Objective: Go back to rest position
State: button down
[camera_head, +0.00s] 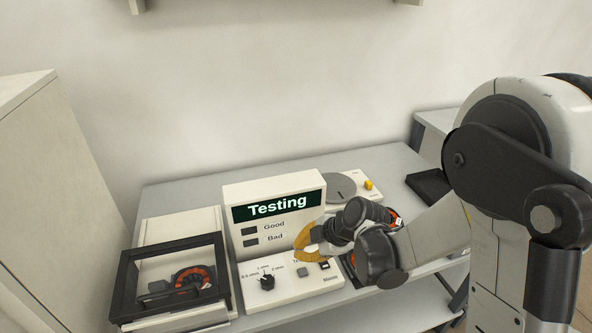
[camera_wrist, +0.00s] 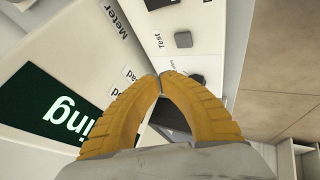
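My gripper (camera_head: 305,243) is over the front panel of the white meter (camera_head: 230,195), beside its buttons. In the wrist view its two yellow fingers (camera_wrist: 158,84) come together at the tips, with nothing seen between them. The meter's screen (camera_head: 277,206) reads "Testing", above the labels Good and Bad. A grey button (camera_wrist: 183,40) marked Test shows just beyond the fingertips in the wrist view. A black dial (camera_head: 267,283) sits on the left of the panel.
A black-framed fixture (camera_head: 125,285) with a red-orange wire coil (camera_head: 192,275) inside stands left of the meter. A turntable device with a yellow knob (camera_head: 368,184) and a black tray (camera_head: 428,186) are to the right. A tall cabinet (camera_head: 50,200) bounds the left.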

jog(key=s+d+r+m+t+h, duration=0.3)
jog(key=s+d+r+m+h, duration=0.3)
jog(key=s+d+r+m, duration=1)
jog(key=shift+s+r+m, duration=0.15)
jog(key=shift+s+m, duration=1.2)
jog(key=shift+m, duration=0.75)
jog(key=shift+d, duration=0.1)
dwell(3.8)
